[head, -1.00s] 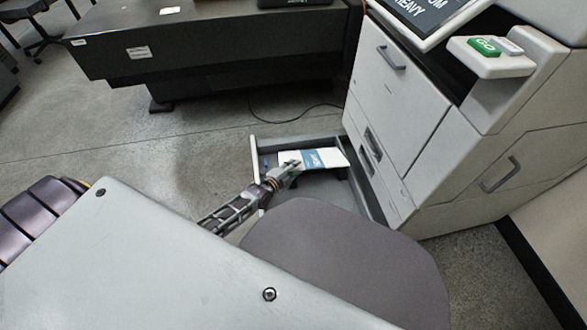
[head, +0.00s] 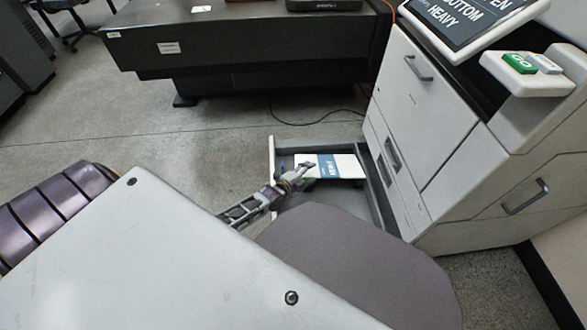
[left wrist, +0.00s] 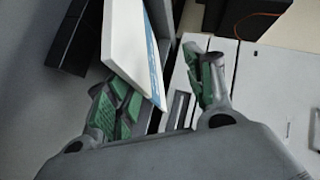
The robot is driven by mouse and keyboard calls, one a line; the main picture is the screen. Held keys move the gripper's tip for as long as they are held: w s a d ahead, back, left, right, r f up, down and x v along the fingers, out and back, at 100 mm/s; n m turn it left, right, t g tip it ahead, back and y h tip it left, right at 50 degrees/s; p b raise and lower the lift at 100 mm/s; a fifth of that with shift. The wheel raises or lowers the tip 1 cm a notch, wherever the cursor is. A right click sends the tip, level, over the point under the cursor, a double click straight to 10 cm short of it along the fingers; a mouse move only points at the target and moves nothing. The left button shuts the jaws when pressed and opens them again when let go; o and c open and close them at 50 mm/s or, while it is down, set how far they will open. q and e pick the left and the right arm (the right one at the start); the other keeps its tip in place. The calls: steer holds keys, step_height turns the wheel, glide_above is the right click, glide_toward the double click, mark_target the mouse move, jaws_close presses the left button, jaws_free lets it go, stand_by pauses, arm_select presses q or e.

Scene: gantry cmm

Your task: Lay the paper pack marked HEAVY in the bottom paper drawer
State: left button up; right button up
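The paper pack (head: 342,167), white with a blue band marked HEAVY, is within the outline of the pulled-out bottom drawer (head: 272,160). I cannot tell whether it lies fully on the drawer floor. My left gripper (head: 304,170) is at the pack's left end. In the left wrist view the pack (left wrist: 125,40) reaches in by the left finger, and a gap separates it from the right finger, so the gripper (left wrist: 165,85) looks open. The near part of the drawer is hidden by my own body. My right gripper is out of view.
The printer cabinet (head: 425,100) stands right of the drawer, with a tilted screen (head: 480,22) showing BOTTOM HEAVY and a green GO button (head: 519,63). A dark bench (head: 240,45) stands behind. A cable (head: 310,123) lies on the floor. Floor left of the drawer is clear.

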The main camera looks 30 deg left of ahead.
arm_select(q)
steer(key=v, duration=1.1)
stand_by(0.5)
steer(key=shift+r, duration=0.1)
steer(key=shift+d, duration=0.1)
stand_by(0.9)
steer(key=s+d+r+n+g, duration=0.3)
steer(key=s+d+n+g, duration=0.15)
steer(key=d+n, duration=0.2)
steer(key=s+d+r+n+g+y+p, duration=0.1)
steer(key=s+r+n+g+y, duration=0.1)
steer(key=s+r+n+g, duration=0.4)
steer(key=s+r+n, duration=0.1)
steer(key=s+r, duration=0.1)
steer(key=s, duration=0.3)
arm_select(e)
steer(key=d+r+g+h, duration=0.3)
steer(key=d+r+h, duration=0.1)
steer(key=d+r, duration=0.6)
steer(key=shift+s+h, duration=0.2)
steer(key=shift+h, duration=0.1)
arm_select(q)
steer(key=shift+w+d+f+n, duration=0.1)
steer(key=shift+d+n, duration=0.05)
steer(key=shift+n, duration=0.1)
